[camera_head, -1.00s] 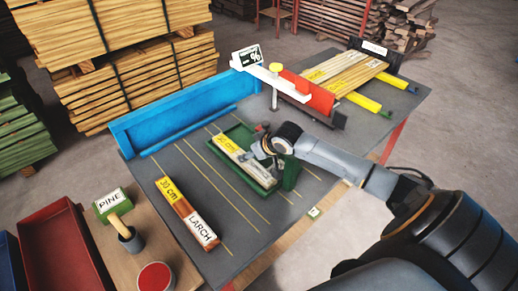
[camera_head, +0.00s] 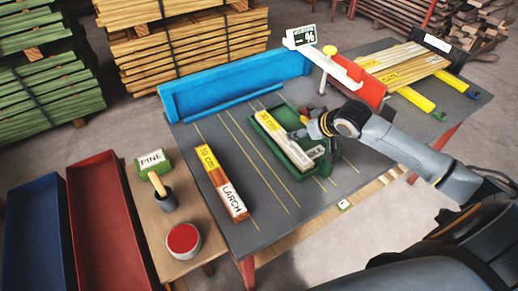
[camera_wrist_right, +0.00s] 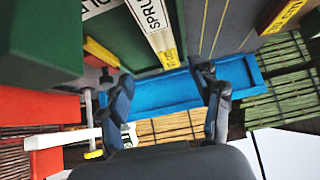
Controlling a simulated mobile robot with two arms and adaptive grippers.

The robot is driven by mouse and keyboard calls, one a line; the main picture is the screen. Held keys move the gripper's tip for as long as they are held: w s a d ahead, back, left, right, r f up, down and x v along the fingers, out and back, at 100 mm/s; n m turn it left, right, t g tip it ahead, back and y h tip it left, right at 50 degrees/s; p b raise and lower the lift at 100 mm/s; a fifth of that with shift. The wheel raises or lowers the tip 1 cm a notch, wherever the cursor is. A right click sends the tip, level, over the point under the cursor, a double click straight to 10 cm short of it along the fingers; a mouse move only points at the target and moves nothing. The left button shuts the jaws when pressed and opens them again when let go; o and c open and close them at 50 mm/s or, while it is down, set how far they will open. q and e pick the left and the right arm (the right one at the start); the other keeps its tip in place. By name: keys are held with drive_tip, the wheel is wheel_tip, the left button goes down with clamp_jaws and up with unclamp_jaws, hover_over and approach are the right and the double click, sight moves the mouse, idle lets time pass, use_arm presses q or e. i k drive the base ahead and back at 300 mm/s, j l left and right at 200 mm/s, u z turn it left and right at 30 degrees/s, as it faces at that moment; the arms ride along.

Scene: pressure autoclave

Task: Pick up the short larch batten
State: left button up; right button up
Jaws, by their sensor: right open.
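The short larch batten (camera_head: 222,184) lies on the dark bench in the head view, left of the green tray. It is reddish brown with a yellow 30 cm end and a white LARCH label. My right gripper (camera_head: 298,134) is over the green tray (camera_head: 318,180), to the right of and apart from the batten. In the right wrist view my right gripper (camera_wrist_right: 168,100) is open, with nothing between its fingers. A yellow-labelled end of a brown piece (camera_wrist_right: 285,15) shows at the top right there, probably the larch batten. My left gripper is not in view.
The green tray holds pale battens (camera_head: 280,136), one labelled SPRUCE in the wrist view (camera_wrist_right: 150,20). A blue fence (camera_head: 235,85) runs along the back. A red stop (camera_head: 366,86) and longer boards (camera_head: 402,62) are right. A side table (camera_head: 150,210) holds a PINE stamp (camera_head: 152,164) and red pot.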

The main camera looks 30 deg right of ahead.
sight(237, 209)
drive_tip(key=j+z, duration=0.25)
drive_tip(key=j, duration=0.6)
drive_tip(key=k+j+z, duration=0.25)
drive_tip(key=j, duration=0.6)
drive_tip(key=i+j, duration=0.05)
drive_tip(key=i, duration=0.05)
